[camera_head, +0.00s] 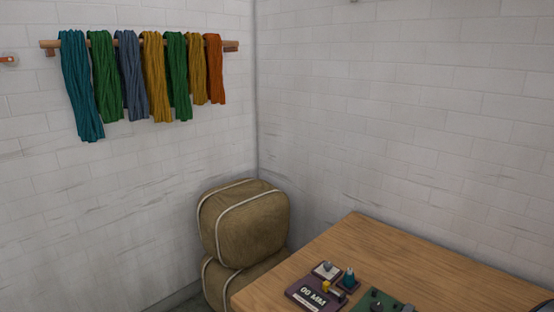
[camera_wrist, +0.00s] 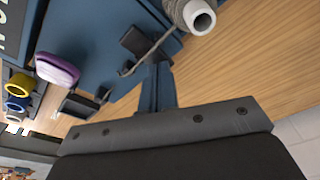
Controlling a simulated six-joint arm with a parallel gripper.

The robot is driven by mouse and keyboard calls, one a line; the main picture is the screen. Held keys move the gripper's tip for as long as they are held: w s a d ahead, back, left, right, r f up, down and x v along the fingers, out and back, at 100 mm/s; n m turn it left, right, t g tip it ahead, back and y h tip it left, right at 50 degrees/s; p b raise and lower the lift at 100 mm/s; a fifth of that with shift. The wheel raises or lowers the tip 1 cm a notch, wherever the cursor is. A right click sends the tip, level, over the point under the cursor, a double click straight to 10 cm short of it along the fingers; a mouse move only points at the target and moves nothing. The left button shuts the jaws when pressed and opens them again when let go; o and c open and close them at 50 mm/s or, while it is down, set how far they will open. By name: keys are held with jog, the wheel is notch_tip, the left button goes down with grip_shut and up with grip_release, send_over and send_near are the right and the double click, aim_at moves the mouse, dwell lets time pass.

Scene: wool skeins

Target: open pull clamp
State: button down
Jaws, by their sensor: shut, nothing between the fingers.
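My gripper (camera_wrist: 159,84) shows in the wrist view as two blue fingers pressed together, with nothing between them. Its tips are beside a blue panel (camera_wrist: 100,35). A bent grey rod (camera_wrist: 146,54) and a dark block (camera_wrist: 136,42) lie close to the tips; I cannot tell whether they touch. I cannot tell for certain which part is the pull clamp, nor whether it is open. In the head view a dark purple plate (camera_head: 303,295) with white lettering lies on the table, with a yellow piece (camera_head: 327,286) at its edge. My gripper is outside the head view.
A grey yarn spool (camera_wrist: 190,14) on a white tube, a purple rounded piece (camera_wrist: 57,70) and a yellow ring (camera_wrist: 18,88) are near the panel. A green board (camera_head: 380,301) and a teal knob (camera_head: 349,275) are on the wooden table (camera_head: 420,265), whose back is clear.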

jog(key=shift+f, duration=0.3)
jog(key=shift+r, duration=3.55)
jog(key=shift+f, duration=0.15)
notch_tip(320, 180, down, 7)
jog(key=shift+r, duration=0.1)
jog(key=shift+r, duration=0.1)
